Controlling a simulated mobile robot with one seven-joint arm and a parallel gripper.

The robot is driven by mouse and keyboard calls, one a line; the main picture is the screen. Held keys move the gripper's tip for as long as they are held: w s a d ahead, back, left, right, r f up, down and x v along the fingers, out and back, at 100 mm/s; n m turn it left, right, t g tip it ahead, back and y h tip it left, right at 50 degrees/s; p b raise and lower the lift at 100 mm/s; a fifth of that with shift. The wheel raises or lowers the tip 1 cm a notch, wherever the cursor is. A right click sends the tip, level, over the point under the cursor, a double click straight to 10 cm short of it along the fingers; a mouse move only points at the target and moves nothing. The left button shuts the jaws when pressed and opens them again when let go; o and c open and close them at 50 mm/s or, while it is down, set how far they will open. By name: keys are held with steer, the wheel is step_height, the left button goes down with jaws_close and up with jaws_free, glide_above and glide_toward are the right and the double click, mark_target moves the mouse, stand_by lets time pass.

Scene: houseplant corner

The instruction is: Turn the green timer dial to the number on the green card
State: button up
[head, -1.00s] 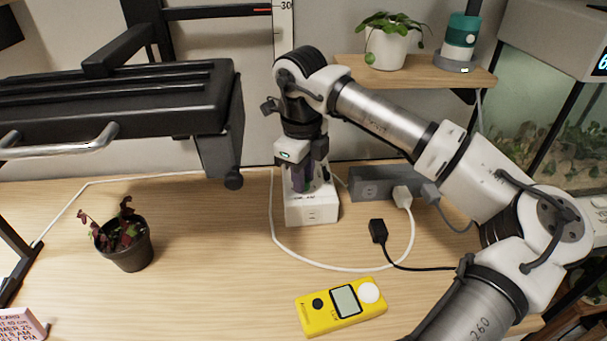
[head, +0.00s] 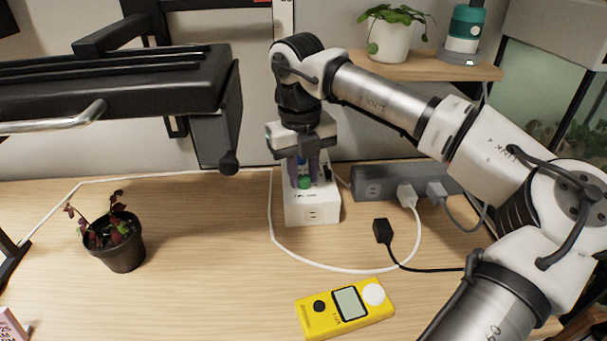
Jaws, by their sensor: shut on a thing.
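A white timer box (head: 312,210) stands upright on the wooden table in front of the grey power strip, with a socket on its front face. My gripper (head: 305,180) points down from above at the box's top. Its purple-tipped fingers are shut on the green dial (head: 305,183), which shows as a small green patch between them. The dial's numbers and pointer are too small and too covered to read. No green card is in view. A pink card (head: 11,327) is cut off at the lower left, and its text cannot be read now.
A yellow light meter (head: 345,308) lies at the front. A white cable (head: 330,267) and a black plug (head: 382,231) lie near the grey power strip (head: 372,184). A potted dark-red plant (head: 118,250) stands left, beneath a black lamp fixture (head: 120,90). Bare table lies between plant and box.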

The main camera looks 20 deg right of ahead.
mark_target(300, 179)
steer(key=shift+m, duration=0.5)
steer(key=o, duration=1)
step_height(300, 179, up, 14)
steer(key=p, duration=0.9)
steer(key=shift+a+p, duration=0.3)
steer(key=shift+f, duration=0.15)
